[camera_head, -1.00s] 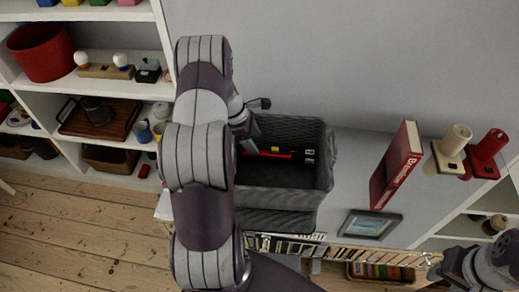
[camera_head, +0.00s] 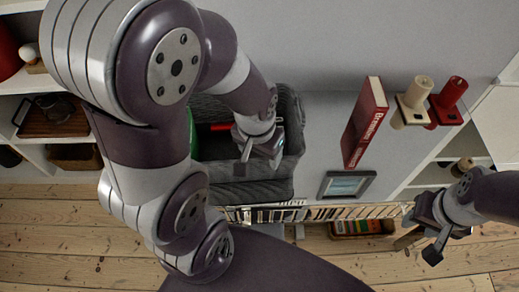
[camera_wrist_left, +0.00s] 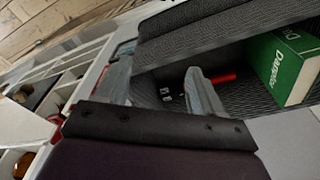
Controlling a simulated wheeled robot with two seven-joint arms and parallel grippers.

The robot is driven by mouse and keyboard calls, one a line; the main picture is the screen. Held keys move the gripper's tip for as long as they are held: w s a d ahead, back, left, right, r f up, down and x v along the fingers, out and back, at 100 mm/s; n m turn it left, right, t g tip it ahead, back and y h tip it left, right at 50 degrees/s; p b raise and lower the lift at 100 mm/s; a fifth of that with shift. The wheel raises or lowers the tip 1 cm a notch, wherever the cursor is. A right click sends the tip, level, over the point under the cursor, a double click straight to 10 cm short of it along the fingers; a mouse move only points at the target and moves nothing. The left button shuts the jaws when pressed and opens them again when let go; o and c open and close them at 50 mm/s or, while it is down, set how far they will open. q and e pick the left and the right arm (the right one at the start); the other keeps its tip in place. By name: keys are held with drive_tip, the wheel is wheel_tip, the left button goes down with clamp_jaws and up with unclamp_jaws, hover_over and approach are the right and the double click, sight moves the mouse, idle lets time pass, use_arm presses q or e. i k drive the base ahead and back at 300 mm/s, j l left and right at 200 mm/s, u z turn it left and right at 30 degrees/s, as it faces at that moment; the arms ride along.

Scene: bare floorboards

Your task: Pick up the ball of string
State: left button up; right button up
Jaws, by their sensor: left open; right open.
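I cannot make out a ball of string in either view. My left gripper (camera_head: 258,158) is open and empty, over the front right part of a dark grey woven basket (camera_head: 291,115). Inside the basket are a green book (camera_wrist_left: 282,65) and a red object (camera_wrist_left: 222,78); the rest of the inside is partly hidden by my arm. My right gripper (camera_head: 424,236) is open and empty at the lower right, apart from the basket.
A framed picture (camera_head: 346,185) is below the book. White shelves (camera_head: 30,85) are at left. A rack (camera_head: 320,212) runs below the basket. Floorboards (camera_head: 50,230) are clear at lower left.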

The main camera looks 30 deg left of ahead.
sight(465, 164)
drive_tip(key=i+l, duration=0.15)
drive_tip(key=l, duration=0.25)
drive_tip(key=i+l, duration=0.15)
drive_tip(key=l, duration=0.25)
drive_tip(key=i+l, duration=0.2)
drive_tip(key=l, duration=0.2)
drive_tip(key=i+l, duration=0.15)
drive_tip(key=l, duration=0.25)
drive_tip(key=i+l, duration=0.15)
drive_tip(key=l, duration=0.25)
drive_tip(key=i+l+z, duration=0.1)
drive_tip(key=l, duration=0.3)
drive_tip(key=i+l, duration=0.25)
drive_tip(key=l, duration=0.15)
